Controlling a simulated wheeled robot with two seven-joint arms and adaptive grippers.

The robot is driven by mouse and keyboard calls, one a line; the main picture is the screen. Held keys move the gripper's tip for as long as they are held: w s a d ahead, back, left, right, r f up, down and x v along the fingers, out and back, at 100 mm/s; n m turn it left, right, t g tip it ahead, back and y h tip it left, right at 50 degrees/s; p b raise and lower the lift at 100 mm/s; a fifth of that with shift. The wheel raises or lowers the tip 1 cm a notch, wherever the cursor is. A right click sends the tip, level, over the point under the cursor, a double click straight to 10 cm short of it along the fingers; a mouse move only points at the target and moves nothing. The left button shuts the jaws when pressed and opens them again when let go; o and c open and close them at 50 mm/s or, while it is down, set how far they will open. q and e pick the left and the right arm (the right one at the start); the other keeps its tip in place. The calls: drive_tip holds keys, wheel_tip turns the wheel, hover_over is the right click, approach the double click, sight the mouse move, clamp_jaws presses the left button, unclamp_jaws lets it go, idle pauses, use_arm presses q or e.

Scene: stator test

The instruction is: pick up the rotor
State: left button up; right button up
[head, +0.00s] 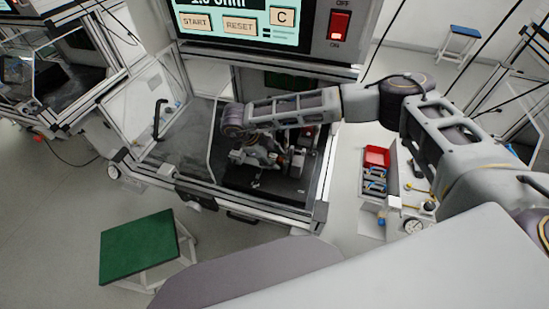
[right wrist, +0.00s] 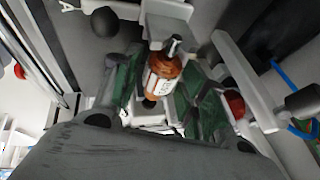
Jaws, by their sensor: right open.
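The rotor (right wrist: 164,74) looks like a copper-orange cylinder with a pale label and a metal shaft end, in the upper middle of the right wrist view. My right gripper (head: 264,158) is inside the test machine, low over its dark floor (head: 285,187). In the right wrist view its two fingers with green pads stand apart, one on each side of the rotor. I cannot tell whether either pad touches it. In the head view the gripper and wrist mostly hide the rotor. My left gripper is not in view.
The machine's clear door (head: 145,103) stands open at the left. A control panel (head: 255,22) is above the opening. Right of the machine are a red bin (head: 377,156) and a round gauge (head: 413,226). A green-topped stool (head: 138,246) stands at the lower left.

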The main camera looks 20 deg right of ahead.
idle(0.3)
clamp_jaws()
drive_tip(key=shift+r, duration=0.15)
